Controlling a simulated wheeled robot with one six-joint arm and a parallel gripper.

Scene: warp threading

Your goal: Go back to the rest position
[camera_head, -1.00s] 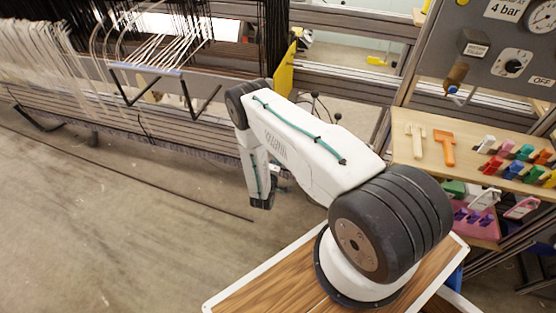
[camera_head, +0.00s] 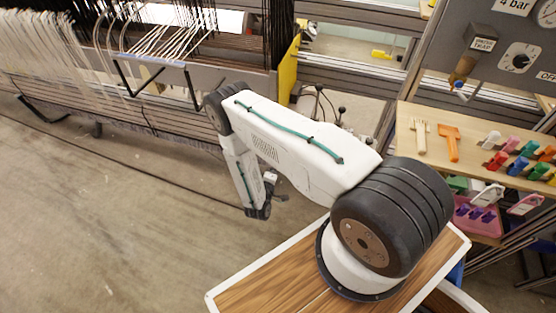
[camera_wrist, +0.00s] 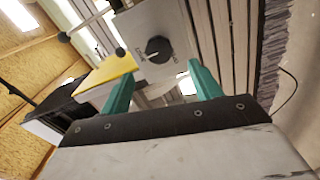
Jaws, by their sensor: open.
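My gripper (camera_wrist: 163,85) shows in the wrist view as two teal fingers standing wide apart, with nothing between them. Beyond the fingers is a grey box with a black knob (camera_wrist: 158,49), apart from them. In the head view my white arm reaches left from its base, bends at the black elbow, and its forearm hangs down over the floor. The end of the arm is small there, and the fingers cannot be made out.
The loom frame with white warp threads (camera_head: 160,40) stands behind the arm at the left. A wooden shelf (camera_head: 436,172) at the right holds combs and several coloured clips, below a grey control panel (camera_head: 490,58). The concrete floor (camera_head: 110,220) at the left is clear.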

